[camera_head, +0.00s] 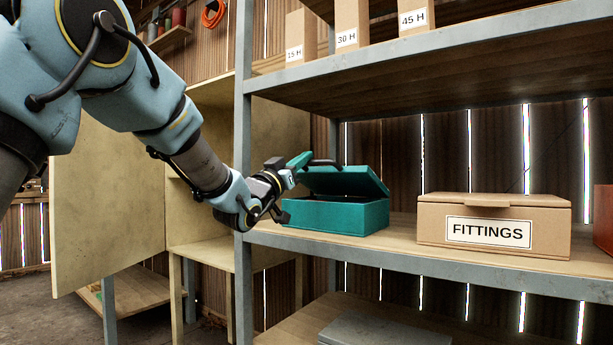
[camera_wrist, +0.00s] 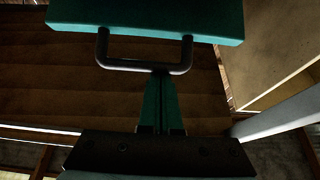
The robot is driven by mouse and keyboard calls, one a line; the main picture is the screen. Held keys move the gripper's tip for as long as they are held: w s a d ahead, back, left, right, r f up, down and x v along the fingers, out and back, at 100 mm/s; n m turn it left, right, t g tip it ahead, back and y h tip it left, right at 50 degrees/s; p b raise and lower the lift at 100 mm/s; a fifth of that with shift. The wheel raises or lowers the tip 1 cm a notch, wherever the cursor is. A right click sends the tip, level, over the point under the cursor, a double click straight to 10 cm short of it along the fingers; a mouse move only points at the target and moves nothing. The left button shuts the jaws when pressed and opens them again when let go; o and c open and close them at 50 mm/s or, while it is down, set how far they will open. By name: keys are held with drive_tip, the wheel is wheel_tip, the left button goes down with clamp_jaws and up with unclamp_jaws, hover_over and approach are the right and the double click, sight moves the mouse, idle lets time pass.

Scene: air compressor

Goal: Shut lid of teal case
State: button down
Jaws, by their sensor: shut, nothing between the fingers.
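The teal case (camera_head: 335,216) sits on the shelf. Its lid (camera_head: 345,181) is partly open, raised and tilted above the body with a dark gap between them. A dark bar handle (camera_head: 325,162) stands out from the lid's raised edge. My gripper (camera_head: 303,160) is at the left of the case, its teal fingers pointing up beside the handle. In the wrist view the fingers (camera_wrist: 160,82) are together and empty, their tips at the middle of the handle (camera_wrist: 145,68). The lid (camera_wrist: 150,22) is beyond. I cannot tell whether the tips touch the handle.
A cardboard box marked FITTINGS (camera_head: 490,225) stands right of the case. The shelf above (camera_head: 420,55) holds several labelled cartons and overhangs the case. A metal shelf post (camera_head: 243,130) stands close to my forearm. A wooden panel (camera_head: 105,190) stands at the left.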

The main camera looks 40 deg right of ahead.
drive_tip(key=f+h+b, duration=0.1)
drive_tip(key=f+b, duration=0.2)
drive_tip(key=b, duration=0.2)
drive_tip(key=a+f+h+b, duration=0.1)
drive_tip(key=f+b, duration=0.2)
drive_tip(key=b, duration=0.1)
drive_tip(key=a+f+t+h+b, duration=0.1)
drive_tip(key=f+b, duration=0.2)
drive_tip(key=b, duration=0.2)
drive_tip(key=shift+s+a+f+b, duration=0.15)
drive_tip(key=shift+s+f+b, duration=0.15)
drive_tip(key=shift+s+f, duration=0.05)
